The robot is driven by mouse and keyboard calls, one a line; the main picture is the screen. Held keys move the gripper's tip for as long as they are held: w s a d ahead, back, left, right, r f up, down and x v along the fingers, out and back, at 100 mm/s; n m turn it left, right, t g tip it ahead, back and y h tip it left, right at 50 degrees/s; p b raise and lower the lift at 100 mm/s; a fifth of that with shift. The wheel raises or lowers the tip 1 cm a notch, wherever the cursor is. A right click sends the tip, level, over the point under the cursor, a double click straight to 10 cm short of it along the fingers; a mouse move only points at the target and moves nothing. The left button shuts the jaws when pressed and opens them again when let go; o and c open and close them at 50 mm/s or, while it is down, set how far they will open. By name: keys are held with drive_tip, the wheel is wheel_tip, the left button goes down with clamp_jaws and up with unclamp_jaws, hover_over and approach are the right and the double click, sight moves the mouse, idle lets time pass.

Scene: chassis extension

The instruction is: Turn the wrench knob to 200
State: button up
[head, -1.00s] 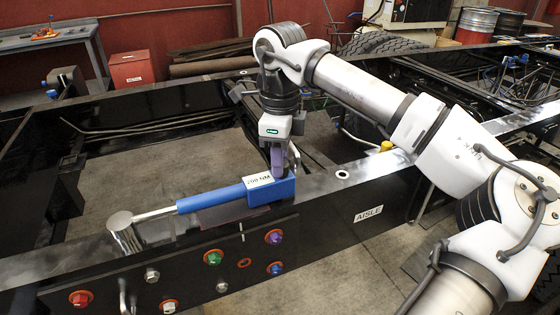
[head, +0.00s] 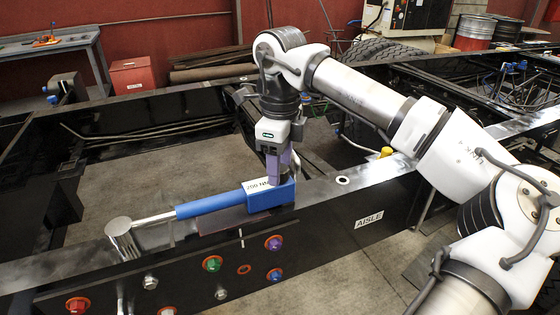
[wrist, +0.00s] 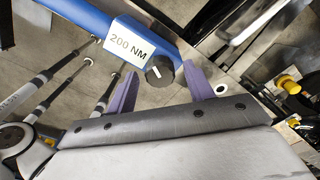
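A torque wrench with a blue body (head: 212,203) lies along the black chassis rail. Its silver shaft and round head (head: 122,238) are at the left. Its end block carries a white label reading 200 NM (wrist: 127,43). In the wrist view the black knob (wrist: 161,71) with a white mark sticks out of the block; in the head view it is hidden. My gripper (head: 279,175) points down at the block. In the wrist view its purple fingers (wrist: 160,77) are open, one on each side of the knob, with visible gaps; I cannot tell depth exactly.
The rail's front panel holds several coloured bolts, including a green one (head: 212,264) and a purple one (head: 274,243). An AISLE label (head: 369,220) is on the rail at right. A yellow cap (head: 386,152) stands behind. Floor shows between the rails.

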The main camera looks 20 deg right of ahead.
idle(0.3)
wheel_tip(320, 180, up, 14)
drive_tip(key=p, duration=1)
drive_tip(key=shift+f, duration=0.15)
